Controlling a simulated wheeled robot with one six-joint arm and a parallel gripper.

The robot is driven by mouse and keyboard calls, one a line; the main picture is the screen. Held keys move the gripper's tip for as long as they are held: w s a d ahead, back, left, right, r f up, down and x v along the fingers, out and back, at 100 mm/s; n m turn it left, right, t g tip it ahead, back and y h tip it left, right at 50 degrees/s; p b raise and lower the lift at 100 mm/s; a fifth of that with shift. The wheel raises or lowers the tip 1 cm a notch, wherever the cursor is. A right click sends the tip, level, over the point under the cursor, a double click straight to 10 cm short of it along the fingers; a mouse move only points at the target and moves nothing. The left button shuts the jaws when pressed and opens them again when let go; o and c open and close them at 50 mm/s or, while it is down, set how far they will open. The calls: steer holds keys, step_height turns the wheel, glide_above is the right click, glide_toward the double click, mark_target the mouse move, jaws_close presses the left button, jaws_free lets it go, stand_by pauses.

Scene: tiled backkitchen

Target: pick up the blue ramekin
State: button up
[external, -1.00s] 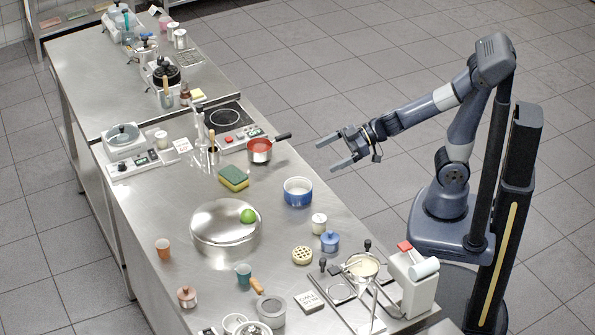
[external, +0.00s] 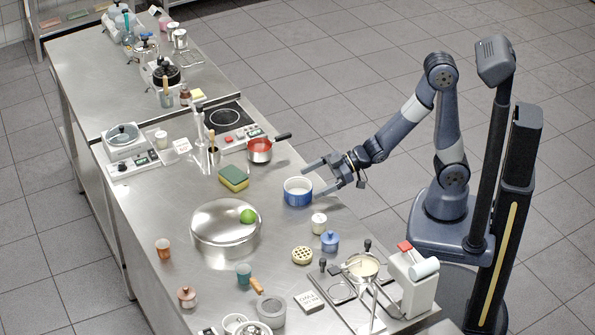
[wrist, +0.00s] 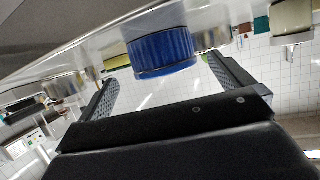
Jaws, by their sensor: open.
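The blue ramekin (external: 298,197), with a white inside, stands upright on the steel counter near its right edge. My gripper (external: 311,178) is open and empty, its fingers pointing left, just beyond the ramekin's back right side. In the wrist view the ridged blue ramekin (wrist: 162,52) appears ahead, between the directions of the two spread fingers (wrist: 160,88). I cannot tell from these frames whether a finger touches it.
A small white jar (external: 318,223) and a blue lidded pot (external: 330,241) stand in front. A large steel lid (external: 218,228) is left of the ramekin.

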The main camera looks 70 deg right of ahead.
mark_target(298, 189)
steer(key=shift+r+x, duration=0.1)
steer(key=shift+x, duration=1.4)
steer(key=shift+r+x, duration=0.15)
steer(key=shift+x, duration=1.35)
steer(key=shift+a, duration=0.2)
